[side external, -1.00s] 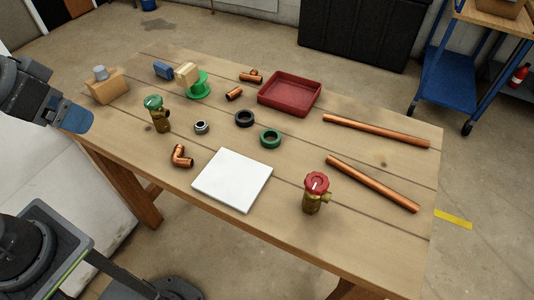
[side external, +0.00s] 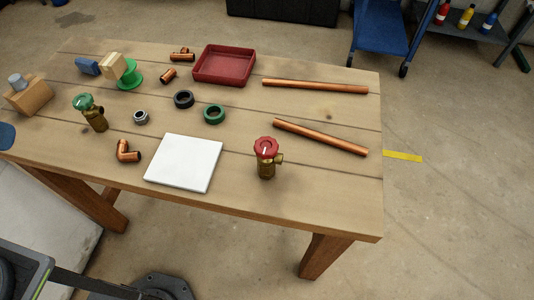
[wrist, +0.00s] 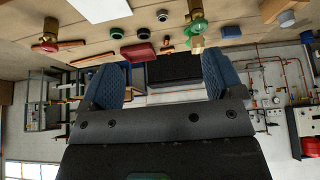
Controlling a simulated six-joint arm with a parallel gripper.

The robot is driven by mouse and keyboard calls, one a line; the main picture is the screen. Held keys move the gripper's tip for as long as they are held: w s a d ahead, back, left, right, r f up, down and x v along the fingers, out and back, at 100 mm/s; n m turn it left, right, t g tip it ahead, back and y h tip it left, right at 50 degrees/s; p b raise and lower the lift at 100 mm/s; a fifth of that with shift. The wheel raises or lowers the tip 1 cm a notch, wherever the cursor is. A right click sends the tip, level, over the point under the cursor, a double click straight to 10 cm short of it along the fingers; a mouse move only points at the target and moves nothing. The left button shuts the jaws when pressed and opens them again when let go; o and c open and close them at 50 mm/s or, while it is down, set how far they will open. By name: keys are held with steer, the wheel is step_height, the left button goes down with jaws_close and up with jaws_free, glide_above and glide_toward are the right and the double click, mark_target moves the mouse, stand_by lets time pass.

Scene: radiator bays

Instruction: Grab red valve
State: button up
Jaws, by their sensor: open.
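The red valve (side external: 266,160) stands upright on the wooden table near its front right, with a red round handle on a brass body. In the wrist view, which looks upside down, the red valve (wrist: 48,36) is at the upper left, beyond the fingers. My gripper (wrist: 162,78) has two blue fingers set wide apart with nothing between them. In the side view only a blue piece of my arm's end shows at the left edge, far from the red valve.
A white plate (side external: 184,163) lies left of the red valve, and copper pipes (side external: 320,137) lie behind it. A green valve (side external: 91,112) stands at the left. A red tray (side external: 224,66) is at the back. Table around the red valve is clear.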

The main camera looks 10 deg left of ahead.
steer(key=shift+o, duration=0.2)
steer(key=m+y, duration=0.1)
steer(key=m, duration=3.3)
glide_above(268, 152)
steer(key=s, duration=0.5)
step_height(268, 152, down, 9)
steer(key=x, duration=0.5)
steer(key=d+x, duration=0.1)
steer(key=x, duration=0.1)
steer(key=shift+w+a+f, duration=0.1)
steer(key=shift+w+f, duration=0.05)
steer(key=shift+f, duration=0.25)
steer(key=shift+x, duration=2.95)
